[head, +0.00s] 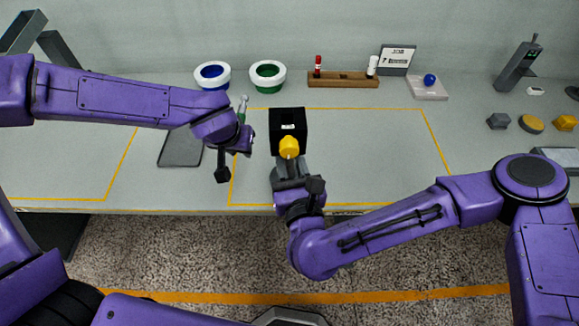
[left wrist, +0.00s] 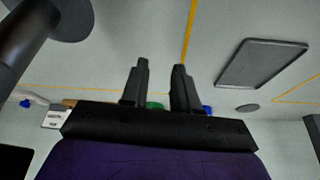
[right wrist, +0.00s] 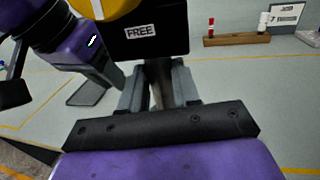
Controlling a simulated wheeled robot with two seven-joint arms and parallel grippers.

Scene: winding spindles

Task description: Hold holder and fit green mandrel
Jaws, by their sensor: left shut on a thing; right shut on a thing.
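The holder (head: 289,117) is a black block with a yellow round part on its near face. It also shows in the right wrist view (right wrist: 150,42) with a white FREE label. My right gripper (head: 290,164) is shut on its near lower part. The green mandrel (head: 242,106) shows as a small grey-green piece at my left gripper (head: 243,125), left of the holder and apart from it. My left gripper is shut on it. In the left wrist view the fingers (left wrist: 160,85) stand a small gap apart; the grasp itself does not show clearly there.
A blue-lined bowl (head: 212,75) and a green-lined bowl (head: 268,76) stand at the back. A wooden rack (head: 343,80) holds a red and a white item. A dark tray (head: 181,148) lies left. The outlined area right of the holder is clear.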

